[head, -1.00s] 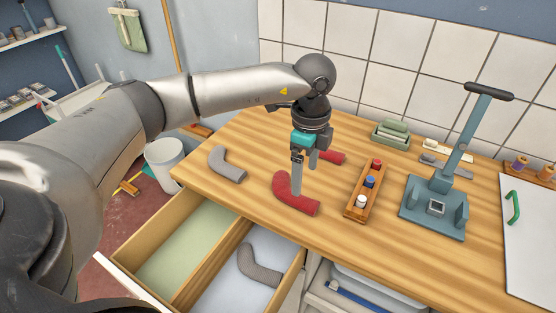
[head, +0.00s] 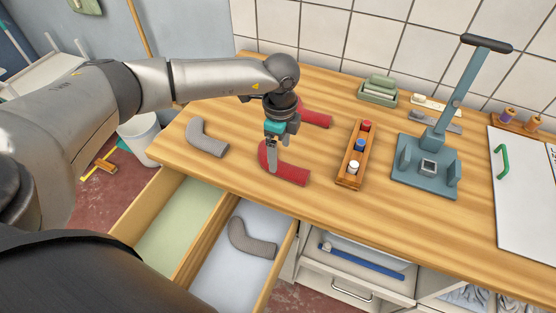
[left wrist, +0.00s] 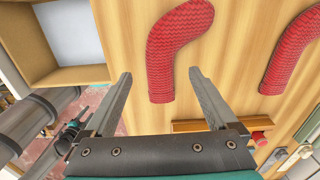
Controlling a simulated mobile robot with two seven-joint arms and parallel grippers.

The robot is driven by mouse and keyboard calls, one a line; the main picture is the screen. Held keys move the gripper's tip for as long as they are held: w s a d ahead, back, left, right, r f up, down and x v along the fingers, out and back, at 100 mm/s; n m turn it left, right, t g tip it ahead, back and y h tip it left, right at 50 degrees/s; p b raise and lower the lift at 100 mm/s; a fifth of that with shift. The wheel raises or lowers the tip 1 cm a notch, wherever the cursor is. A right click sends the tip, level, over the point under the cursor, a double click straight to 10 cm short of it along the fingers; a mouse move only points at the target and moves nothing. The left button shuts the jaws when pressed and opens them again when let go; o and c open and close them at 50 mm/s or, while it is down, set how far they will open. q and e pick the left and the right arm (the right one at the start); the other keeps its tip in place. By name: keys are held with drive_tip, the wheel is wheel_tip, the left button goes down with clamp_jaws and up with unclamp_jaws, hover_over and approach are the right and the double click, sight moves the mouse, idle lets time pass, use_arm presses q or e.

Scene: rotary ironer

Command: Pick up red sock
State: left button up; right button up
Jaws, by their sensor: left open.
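Two red socks lie on the wooden worktop. The near red sock (head: 288,174) is bent and lies flat; it also shows in the left wrist view (left wrist: 178,40). The far red sock (head: 316,118) lies behind it, partly hidden by my arm in the head view, and shows at right in the left wrist view (left wrist: 295,50). My left gripper (head: 272,168) points down over the near sock, its fingers hiding part of it. In the left wrist view its fingers (left wrist: 160,74) are apart, with the sock's end showing between and beyond them.
A grey sock (head: 207,139) lies left on the worktop; another (head: 252,240) lies in the open drawer (head: 150,205). A wooden spool rack (head: 345,182) stands right of the near red sock, then a blue-grey press stand (head: 425,170). A soap dish (head: 378,95) sits behind.

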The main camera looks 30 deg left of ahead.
sight(280, 166)
use_arm(q)
wheel_tip(280, 166, down, 5)
drive_tip(key=shift+s+d+f, duration=0.1)
drive_tip(key=shift+c, duration=0.4)
drive_tip(key=c, duration=1.3)
